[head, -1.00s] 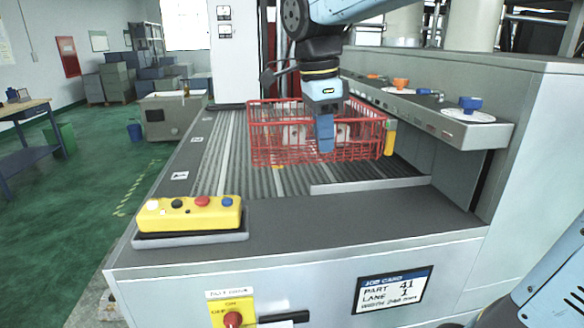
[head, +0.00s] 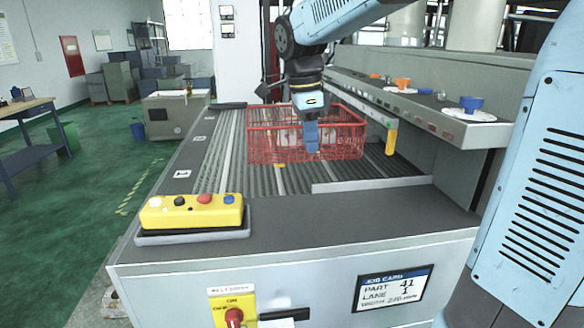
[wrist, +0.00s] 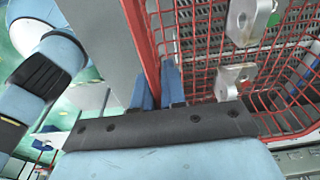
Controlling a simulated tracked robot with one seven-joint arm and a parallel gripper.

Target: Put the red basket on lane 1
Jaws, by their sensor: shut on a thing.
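The red wire basket (head: 276,147) sits over the ribbed grey roller bed, with pale metal castings (wrist: 238,80) inside. My gripper (head: 311,150) reaches down from above at the basket's near side. In the wrist view my gripper (wrist: 158,88) has its two blue fingers on either side of the basket's red rim (wrist: 143,42), shut on it. I cannot tell whether the basket touches the bed. Small white lane tags (head: 182,174) stand along the bed's left edge; their digits are too small to read. The job card (head: 394,288) reads part 41, lane 1.
A yellow button box (head: 192,212) stands at the near left corner. A metal guide strip (head: 370,184) lies at the bed's near right. A ledge (head: 440,118) with blue and orange knobs runs along the right, a yellow post (head: 391,138) below it. The bed left of the basket is clear.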

